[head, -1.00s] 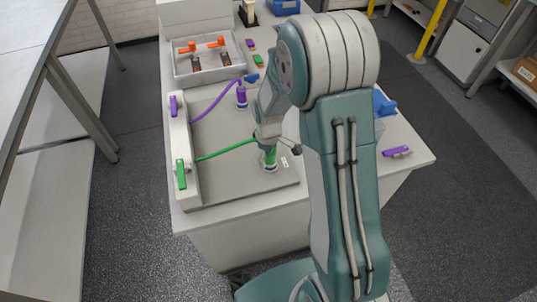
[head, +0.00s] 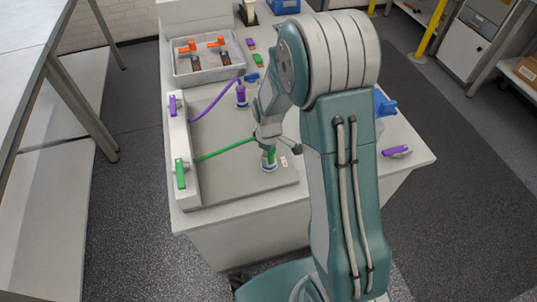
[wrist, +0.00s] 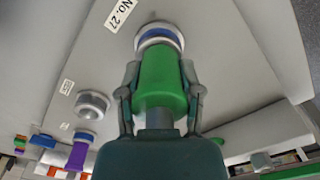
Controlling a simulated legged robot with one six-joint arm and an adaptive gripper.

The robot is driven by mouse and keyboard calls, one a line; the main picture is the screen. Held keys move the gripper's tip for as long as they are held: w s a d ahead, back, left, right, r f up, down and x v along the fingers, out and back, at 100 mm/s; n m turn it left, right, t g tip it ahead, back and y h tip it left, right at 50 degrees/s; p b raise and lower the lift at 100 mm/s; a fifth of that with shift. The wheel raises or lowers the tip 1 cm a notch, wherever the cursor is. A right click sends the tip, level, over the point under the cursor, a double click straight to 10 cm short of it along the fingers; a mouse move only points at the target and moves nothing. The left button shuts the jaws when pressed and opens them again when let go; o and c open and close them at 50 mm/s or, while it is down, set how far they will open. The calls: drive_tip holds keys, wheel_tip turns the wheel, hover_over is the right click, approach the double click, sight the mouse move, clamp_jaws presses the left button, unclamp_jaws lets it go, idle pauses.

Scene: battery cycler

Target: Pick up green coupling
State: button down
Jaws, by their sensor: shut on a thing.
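The green coupling (wrist: 162,82) stands upright on a round port with a blue and white ring (wrist: 158,38), in the middle of the wrist view. My gripper (wrist: 160,88) is shut on it, with one finger against each side. In the head view my gripper (head: 268,145) is at the coupling (head: 270,156), and its fingers and wrist partly hide it. A green hose (head: 225,150) runs from the coupling to a green-handled fitting (head: 180,173) at the left edge of the grey plate.
A purple coupling (head: 241,96) with a purple hose stands farther back on the plate (head: 235,185). A grey tray (head: 190,67) with orange-handled parts is behind it. A loose purple piece (head: 396,151) lies at the right of the bench. A bare port (wrist: 93,103) shows in the wrist view.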

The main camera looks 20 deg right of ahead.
wheel_tip(320, 180, up, 3)
drive_tip(key=shift+w+f, duration=0.1)
drive_tip(key=shift+f, duration=0.05)
drive_tip(key=s+d+r, duration=0.3)
drive_tip(key=s+r, duration=0.2)
drive_tip(key=s, duration=0.1)
drive_tip(key=s+d+r, duration=0.3)
drive_tip(key=s+r, duration=0.2)
drive_tip(key=s, duration=0.1)
drive_tip(key=shift+s+d, duration=0.25)
drive_tip(key=shift+s, duration=0.05)
drive_tip(key=c, duration=1)
unclamp_jaws()
clamp_jaws()
drive_tip(key=shift+r, duration=2.5)
